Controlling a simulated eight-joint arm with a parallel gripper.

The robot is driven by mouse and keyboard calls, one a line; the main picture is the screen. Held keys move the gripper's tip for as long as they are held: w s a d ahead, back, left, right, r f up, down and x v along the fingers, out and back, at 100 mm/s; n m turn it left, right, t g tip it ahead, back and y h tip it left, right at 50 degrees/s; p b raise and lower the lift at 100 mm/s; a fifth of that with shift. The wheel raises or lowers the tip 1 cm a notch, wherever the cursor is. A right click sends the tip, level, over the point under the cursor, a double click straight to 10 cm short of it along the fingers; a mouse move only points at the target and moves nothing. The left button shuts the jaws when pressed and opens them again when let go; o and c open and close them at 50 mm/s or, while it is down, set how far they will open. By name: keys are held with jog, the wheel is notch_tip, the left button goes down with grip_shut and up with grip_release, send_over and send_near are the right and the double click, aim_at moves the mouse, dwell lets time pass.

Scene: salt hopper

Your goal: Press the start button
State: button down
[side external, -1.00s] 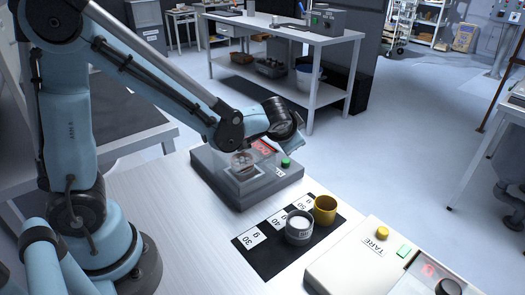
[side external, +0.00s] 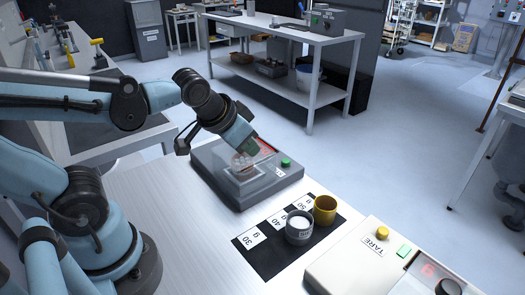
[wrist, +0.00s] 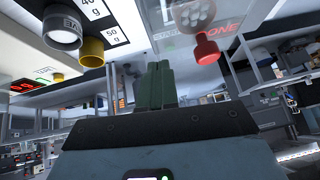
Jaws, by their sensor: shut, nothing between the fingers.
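In the wrist view my gripper (wrist: 162,66) is shut and empty. A red knob (wrist: 206,50) shows there, right of the fingertips, beside red letters reading "ONE". The green button cannot be made out in the wrist view.
A grey cup (side external: 299,230) and a yellow cup (side external: 325,208) stand on a black mat (side external: 265,258) with number labels. A beige unit (side external: 345,275) at the front right has a yellow button by "TARE", a green button and a dark knob. The table's front left is clear.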

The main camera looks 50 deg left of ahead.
jog(key=shift+s+d+h, duration=0.2)
jog(key=shift+s, duration=0.45)
jog(key=shift+s+d+h, duration=0.2)
jog(key=shift+s, duration=0.4)
jog(key=shift+w+n, duration=0.1)
jog(key=shift+n, duration=0.2)
notch_tip(320, 180, up, 5)
jog(key=n+g, duration=0.7)
jog(key=n, duration=1.1)
send_over(286, 161)
notch_tip(286, 161, down, 14)
jog(key=shift+f, duration=0.1)
